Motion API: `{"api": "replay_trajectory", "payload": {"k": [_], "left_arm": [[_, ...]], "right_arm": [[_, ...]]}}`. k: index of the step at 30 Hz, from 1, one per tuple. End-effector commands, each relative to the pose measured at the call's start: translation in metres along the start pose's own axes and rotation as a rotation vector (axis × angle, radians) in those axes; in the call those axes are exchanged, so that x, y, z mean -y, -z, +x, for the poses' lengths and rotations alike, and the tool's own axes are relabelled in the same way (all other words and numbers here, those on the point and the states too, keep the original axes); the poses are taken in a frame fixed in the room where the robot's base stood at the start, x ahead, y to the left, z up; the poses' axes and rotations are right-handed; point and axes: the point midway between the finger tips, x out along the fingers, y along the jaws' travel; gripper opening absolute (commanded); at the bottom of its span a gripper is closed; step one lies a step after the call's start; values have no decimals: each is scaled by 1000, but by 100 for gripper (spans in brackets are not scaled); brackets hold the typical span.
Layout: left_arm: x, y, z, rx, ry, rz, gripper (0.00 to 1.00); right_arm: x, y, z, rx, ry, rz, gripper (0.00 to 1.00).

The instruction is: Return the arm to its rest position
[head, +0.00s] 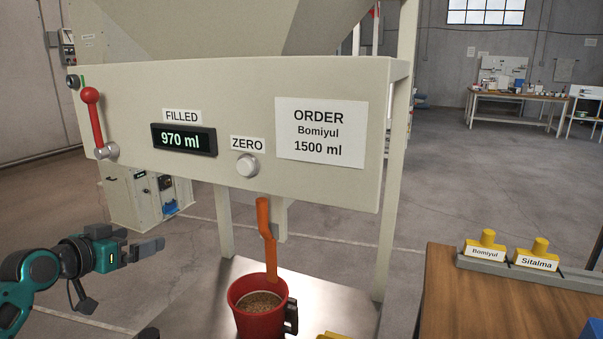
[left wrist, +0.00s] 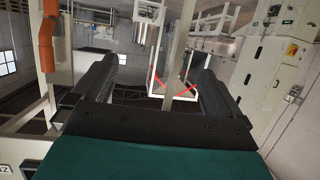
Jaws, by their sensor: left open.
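My left gripper (head: 150,246) is in the head view at the lower left, in front of the machine and left of its orange spout. In the left wrist view its two dark fingers (left wrist: 148,90) stand apart with nothing between them. It touches nothing that I can see. My right gripper is not in view.
The dispenser panel (head: 230,100) has a red lever (head: 95,120), a display (head: 183,140) reading 970 ml, a ZERO knob (head: 247,165) and an order sheet (head: 320,133). A red cup (head: 250,318) with grains stands under the orange spout (head: 267,240). A wooden table (head: 490,300) is at right.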

Motion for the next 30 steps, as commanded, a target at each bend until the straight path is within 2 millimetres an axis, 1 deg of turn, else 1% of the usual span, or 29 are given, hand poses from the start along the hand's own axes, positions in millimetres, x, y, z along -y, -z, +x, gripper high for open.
{"api": "replay_trajectory", "payload": {"k": [1, 2, 3, 4, 5, 6, 8, 9, 11, 12, 14, 15, 18, 22, 25, 30], "left_arm": [[-20, -41, 5, 40, -1, -8, 100], [-29, -62, 6, 60, 4, -8, 100], [-43, -90, 6, 83, 9, -8, 100], [-53, -110, 5, 100, 14, -8, 100], [-64, -129, 3, 115, 17, -9, 100], [-79, -154, -2, 135, 22, -10, 100], [-102, -190, -11, 163, 29, -11, 100], [-117, -211, -19, 180, 33, -11, 100], [-140, -241, -34, 203, 40, -14, 100], [-154, -260, -45, 219, 45, -17, 100], [-176, -283, -63, 238, 53, -19, 100], [-189, -296, -74, 249, 58, -20, 100], [-215, -320, -102, 272, 70, -21, 100], [-237, -336, -126, 290, 83, -20, 100], [-244, -341, -135, 295, 88, -18, 100], [-246, -342, -137, 296, 89, -16, 100]], "right_arm": [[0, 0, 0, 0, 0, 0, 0], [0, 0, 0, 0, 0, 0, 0], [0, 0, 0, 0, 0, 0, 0], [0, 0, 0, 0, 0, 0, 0], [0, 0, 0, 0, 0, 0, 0], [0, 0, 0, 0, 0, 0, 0], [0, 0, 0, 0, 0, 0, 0], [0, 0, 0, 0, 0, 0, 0], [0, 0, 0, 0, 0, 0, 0], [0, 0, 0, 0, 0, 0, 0], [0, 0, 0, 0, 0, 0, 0], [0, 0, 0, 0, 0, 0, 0], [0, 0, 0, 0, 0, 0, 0], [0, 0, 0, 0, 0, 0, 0], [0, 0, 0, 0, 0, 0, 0], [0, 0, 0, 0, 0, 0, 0]]}}
